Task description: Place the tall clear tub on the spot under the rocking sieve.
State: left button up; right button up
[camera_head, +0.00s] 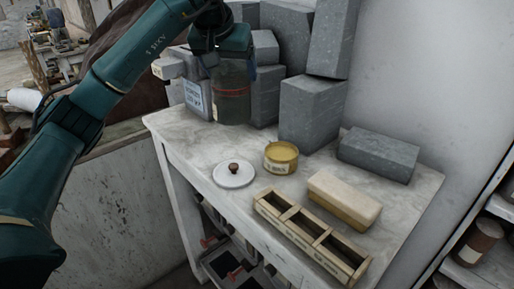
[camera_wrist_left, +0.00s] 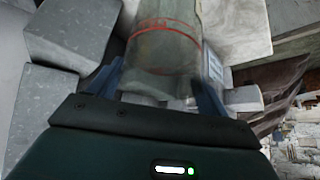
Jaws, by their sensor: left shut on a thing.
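The tall clear tub (camera_head: 232,103) is upright at the back left of the worktop, with a red line around it. My left gripper (camera_wrist_left: 157,90) is shut on it, with one blue finger on each side; the gripper also shows above the tub in the head view. The tub (camera_wrist_left: 165,45) fills the upper middle of the left wrist view. I cannot tell whether its base touches the worktop. A grey labelled box (camera_head: 194,98) stands just left of the tub; I cannot tell whether it belongs to the rocking sieve. No sieve or marked spot shows clearly. My right gripper is not in view.
Grey blocks (camera_head: 309,113) stand behind and right of the tub. A white lid (camera_head: 234,176), yellow tin (camera_head: 281,157), cream block (camera_head: 345,198), wooden divided tray (camera_head: 310,237) and low grey block (camera_head: 378,154) occupy the worktop (camera_head: 185,140). Bare surface lies in front of the tub.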

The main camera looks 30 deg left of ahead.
aim_at(232, 109)
pick_arm(q)
jog(key=shift+w+f, duration=0.1)
jog(key=shift+w, duration=0.05)
notch_tip(232, 109, down, 5)
jog(key=shift+a, duration=0.1)
jog(key=shift+f, duration=2.15)
jog(key=shift+f, duration=0.2)
jog(key=o, duration=1.4)
